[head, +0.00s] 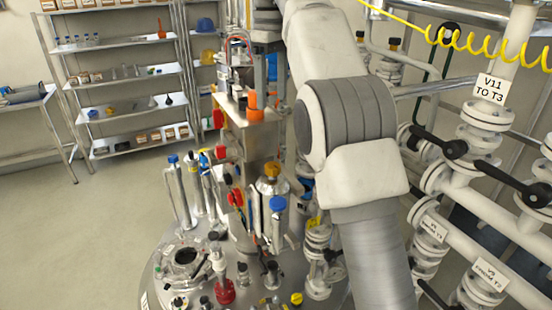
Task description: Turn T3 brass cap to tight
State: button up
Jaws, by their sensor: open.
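A brass-coloured cap (271,168) sits on top of a small silver vessel (272,186) at the middle of the head view. I cannot read a T3 label on it, nor tell how tight it is. My arm comes up from the lower right and bends over at the top. My gripper (266,78) hangs at the top centre, above and apart from the brass cap. Its jaws are small and partly merged with the equipment behind. They look open, and I see nothing held. An orange knob (255,106) shows just below the gripper.
A round steel vessel lid (165,268) with several fittings fills the bottom. A blue-capped cylinder (278,218) stands near the brass cap. White pipes with a "V11 TO T3" label (490,88) crowd the right. A shelf rack (125,75) stands back left. The left floor is clear.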

aim_at(272, 165)
notch_tip(272, 165, down, 17)
jog(key=b, duration=0.6)
jog(key=shift+f+b, duration=0.1)
jog(key=shift+b, duration=0.3)
grip_shut()
